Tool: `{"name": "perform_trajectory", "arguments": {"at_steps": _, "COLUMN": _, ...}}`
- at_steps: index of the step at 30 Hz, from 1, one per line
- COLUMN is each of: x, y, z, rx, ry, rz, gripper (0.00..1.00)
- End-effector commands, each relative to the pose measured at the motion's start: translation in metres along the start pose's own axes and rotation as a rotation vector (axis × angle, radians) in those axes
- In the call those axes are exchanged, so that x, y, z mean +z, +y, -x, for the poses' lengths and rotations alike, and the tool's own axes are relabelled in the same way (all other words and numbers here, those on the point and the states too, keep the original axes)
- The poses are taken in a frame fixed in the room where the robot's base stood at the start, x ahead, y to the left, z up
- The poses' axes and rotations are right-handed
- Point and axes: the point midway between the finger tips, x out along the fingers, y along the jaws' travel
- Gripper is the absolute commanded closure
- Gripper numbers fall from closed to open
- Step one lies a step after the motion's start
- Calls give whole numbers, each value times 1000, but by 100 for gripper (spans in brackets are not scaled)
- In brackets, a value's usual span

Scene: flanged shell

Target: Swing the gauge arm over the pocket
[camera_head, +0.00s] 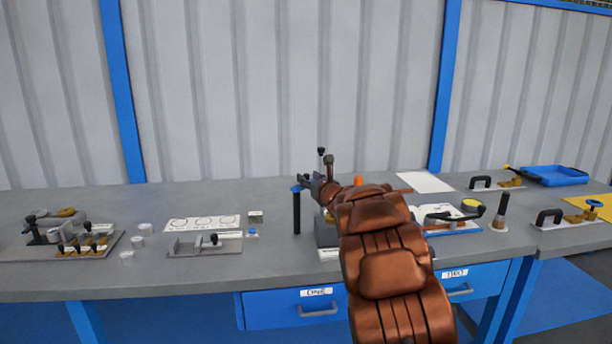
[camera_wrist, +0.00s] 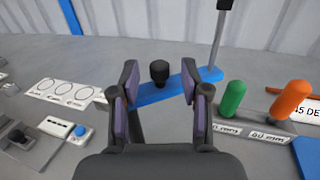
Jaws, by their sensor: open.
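A blue bar that looks like the gauge arm (camera_wrist: 150,97) runs slantwise below my gripper (camera_wrist: 161,88) in the wrist view. A black knob (camera_wrist: 159,72) stands up from it, between my two open fingers with a gap on both sides. A thin grey post (camera_wrist: 218,40) rises near the bar's right end. In the head view my gripper (camera_head: 310,182) is over the middle of the bench, beside a dark post with a blue top (camera_head: 297,212). My arm hides much of this spot. I cannot make out the pocket.
Green (camera_wrist: 233,98) and orange (camera_wrist: 291,98) handles stand on labelled grey plates right of my gripper. A white card with circles (camera_head: 202,223) and a grey fixture (camera_head: 205,245) lie to the left. A blue tray (camera_head: 556,175) is at the far right. A corrugated wall stands behind.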

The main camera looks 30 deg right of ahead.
Motion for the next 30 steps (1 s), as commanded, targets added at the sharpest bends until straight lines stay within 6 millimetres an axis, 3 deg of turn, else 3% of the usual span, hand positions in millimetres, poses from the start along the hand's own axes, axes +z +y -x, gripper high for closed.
{"name": "perform_trajectory", "arguments": {"at_steps": 9, "x": 0, "y": 0, "z": -26, "rx": 1, "ry": 0, "rz": -1, "gripper": 54}}
{"name": "perform_trajectory", "arguments": {"at_steps": 19, "x": 0, "y": 0, "z": -28, "rx": 0, "ry": 0, "rz": 0, "gripper": 54}}
{"name": "perform_trajectory", "arguments": {"at_steps": 30, "x": 0, "y": 0, "z": -28, "rx": 0, "ry": 0, "rz": -1, "gripper": 92}}
